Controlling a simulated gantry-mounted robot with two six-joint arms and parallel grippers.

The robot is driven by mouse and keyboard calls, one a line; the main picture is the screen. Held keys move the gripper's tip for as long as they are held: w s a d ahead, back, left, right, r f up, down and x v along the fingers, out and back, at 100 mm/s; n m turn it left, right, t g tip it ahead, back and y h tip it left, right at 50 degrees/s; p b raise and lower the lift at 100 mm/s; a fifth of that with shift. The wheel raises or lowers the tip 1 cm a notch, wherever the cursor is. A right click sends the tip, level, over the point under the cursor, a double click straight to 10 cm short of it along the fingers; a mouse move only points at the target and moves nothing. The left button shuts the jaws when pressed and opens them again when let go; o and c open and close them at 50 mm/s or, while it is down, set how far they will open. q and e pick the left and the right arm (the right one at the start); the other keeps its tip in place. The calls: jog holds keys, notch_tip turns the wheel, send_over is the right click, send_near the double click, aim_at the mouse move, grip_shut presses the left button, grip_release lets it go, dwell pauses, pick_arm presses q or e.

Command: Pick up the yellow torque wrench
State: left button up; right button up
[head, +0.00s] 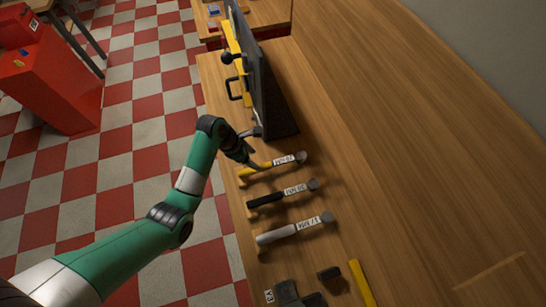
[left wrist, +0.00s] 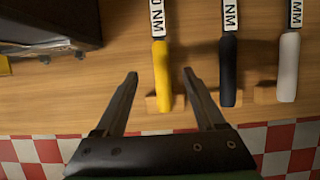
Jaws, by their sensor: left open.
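The yellow torque wrench (head: 258,170) lies on the wooden bench as the farthest of three wrenches in the head view. In the left wrist view its yellow handle (left wrist: 161,75) points toward the camera, with a white label above it and a small wooden block under its end. My left gripper (head: 257,150) is over the bench beside this wrench. In the left wrist view the left gripper (left wrist: 160,73) is open, with one finger on each side of the handle's line. I cannot tell the gripper's height over the handle. My right gripper is not in view.
A black-handled wrench (head: 266,199) and a white-handled wrench (head: 277,234) lie beside the yellow one. A dark upright panel (head: 265,90) stands just beyond. The bench (head: 400,120) is clear to the right. A red cabinet (head: 48,85) stands on the checkered floor.

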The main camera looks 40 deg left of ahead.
aim_at(264, 166)
pick_arm(q)
jog(key=b+x, duration=0.1)
jog(key=x, duration=0.4)
jog(key=shift+w+b, duration=0.1)
jog(key=shift+b, duration=0.2)
jog(key=b+x, duration=0.2)
jog(key=x, duration=0.3)
jog(key=shift+d+b, duration=0.1)
jog(key=shift+b, duration=0.2)
grip_shut()
